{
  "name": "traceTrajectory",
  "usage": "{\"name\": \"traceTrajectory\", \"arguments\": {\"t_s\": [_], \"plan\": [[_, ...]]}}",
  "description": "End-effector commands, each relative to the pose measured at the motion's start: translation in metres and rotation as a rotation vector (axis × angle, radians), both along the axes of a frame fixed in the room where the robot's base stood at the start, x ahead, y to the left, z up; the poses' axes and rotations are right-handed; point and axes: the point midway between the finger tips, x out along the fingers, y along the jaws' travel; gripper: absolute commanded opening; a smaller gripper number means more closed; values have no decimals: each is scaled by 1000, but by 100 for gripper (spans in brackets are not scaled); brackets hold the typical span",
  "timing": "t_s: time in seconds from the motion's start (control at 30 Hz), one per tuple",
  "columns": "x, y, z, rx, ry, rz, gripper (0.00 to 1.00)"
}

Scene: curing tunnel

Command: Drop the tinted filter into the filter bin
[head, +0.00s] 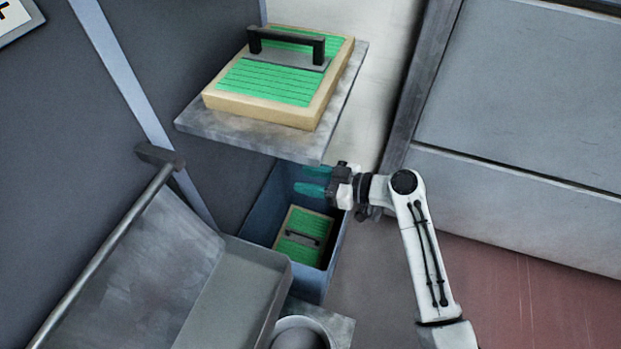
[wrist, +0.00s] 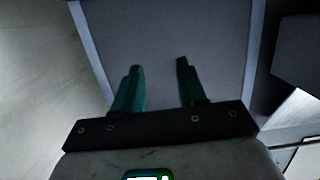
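One green pleated filter (head: 265,82) with a tan frame and a dark handle lies flat on a grey shelf (head: 298,147) in the head view. A second green filter (head: 307,223) with a dark handle lies inside the blue bin (head: 309,284) below. I cannot tell which of them the task calls tinted. My gripper (head: 300,180) is over the far part of the bin, below the shelf's edge. In the wrist view its teal fingers (wrist: 160,80) stand apart with nothing between them, in front of a plain grey surface.
A grey open chute or tray (head: 240,285) with a bar handle (head: 115,235) stands left of the bin. A round container (head: 300,333) is in front of it. Grey panels (head: 520,120) rise at the right, with reddish floor (head: 530,300) below.

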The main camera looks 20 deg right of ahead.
Motion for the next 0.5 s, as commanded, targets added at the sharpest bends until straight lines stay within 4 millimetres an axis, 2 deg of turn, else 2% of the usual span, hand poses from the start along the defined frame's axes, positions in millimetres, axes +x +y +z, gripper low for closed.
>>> {"name": "traceTrajectory", "arguments": {"t_s": [0.33,0.5], "plan": [[-1,-1,0,0,1,0,48],[-11,-16,4,0,0,-4,48]]}}
